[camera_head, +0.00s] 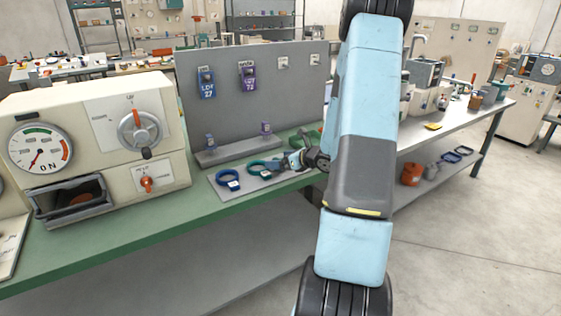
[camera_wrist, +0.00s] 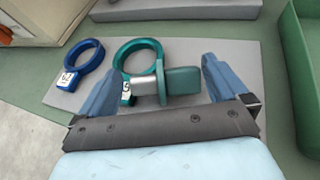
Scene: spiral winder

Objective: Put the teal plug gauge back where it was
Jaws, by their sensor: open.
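The teal plug gauge (camera_wrist: 183,80) lies on its side in the wrist view, with a teal handle block, a round flange and a silver cylinder pointing left. Its silver end overlaps the near part of a labelled teal ring (camera_wrist: 155,47); whether they touch is unclear. My gripper (camera_wrist: 160,72) is open, with one blue finger left and one right of the gauge, nearer the camera than its middle. A gap shows between the handle and the right finger. In the head view, my gripper (camera_head: 289,161) is low over the bench, beside the teal ring (camera_head: 255,167); the gauge is hard to make out there.
A blue ring (camera_wrist: 70,57) with a label lies left of the teal one on a grey mat (camera_wrist: 258,108). A green bin (camera_wrist: 292,65) stands right. Behind are a grey ledge (camera_head: 238,151) with two small upright items and a pegboard (camera_head: 285,88). A dial machine (camera_head: 100,110) stands left.

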